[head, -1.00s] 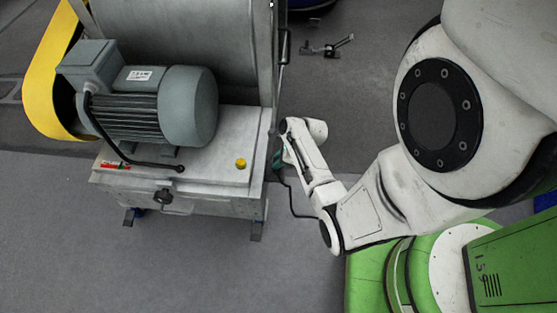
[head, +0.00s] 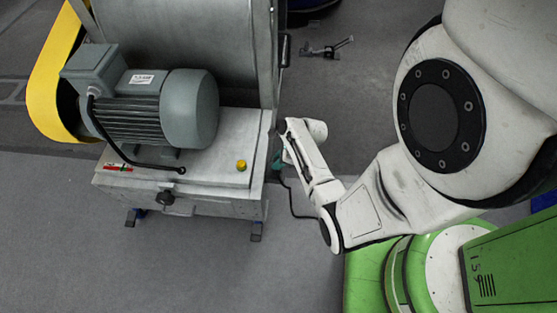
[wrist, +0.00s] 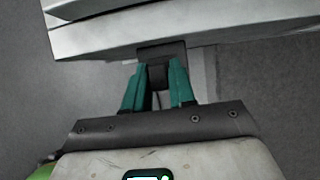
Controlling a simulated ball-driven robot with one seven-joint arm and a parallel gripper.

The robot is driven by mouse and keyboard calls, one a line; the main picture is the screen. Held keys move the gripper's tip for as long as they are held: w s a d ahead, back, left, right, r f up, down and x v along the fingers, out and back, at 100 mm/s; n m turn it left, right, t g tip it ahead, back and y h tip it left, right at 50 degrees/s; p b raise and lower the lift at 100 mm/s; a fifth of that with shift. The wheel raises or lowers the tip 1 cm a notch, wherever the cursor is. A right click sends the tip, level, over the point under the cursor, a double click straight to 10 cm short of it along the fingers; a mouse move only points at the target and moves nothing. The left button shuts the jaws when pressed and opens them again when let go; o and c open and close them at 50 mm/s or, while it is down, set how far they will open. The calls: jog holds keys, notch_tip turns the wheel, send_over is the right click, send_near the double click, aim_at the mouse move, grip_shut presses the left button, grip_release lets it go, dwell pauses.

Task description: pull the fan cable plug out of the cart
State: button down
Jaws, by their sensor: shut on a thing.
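The cart (head: 215,178) is a grey metal box carrying a motor and drum. It stands at left in the head view, and its side edge (wrist: 120,35) crosses the top of the wrist view. My gripper (wrist: 158,72) has teal fingers shut on the black fan cable plug (wrist: 157,77). The plug sits close against a dark block (wrist: 160,50) on the cart's side; I cannot see whether there is a gap between them. In the head view my gripper (head: 278,163) is at the cart's right side, mostly hidden by my wrist. A thin dark cable (head: 292,206) hangs below it.
A grey motor (head: 150,105), a yellow guard (head: 55,75) and a yellow button (head: 241,165) are on the cart. A small metal tool (head: 327,47) lies on the floor behind. The floor in front of the cart is clear.

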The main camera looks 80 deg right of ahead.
aim_at(274, 159)
jog(key=shift+r, duration=0.15)
jog(key=shift+r+p, duration=2)
jog(key=shift+p, duration=0.6)
jog(key=shift+s, duration=0.1)
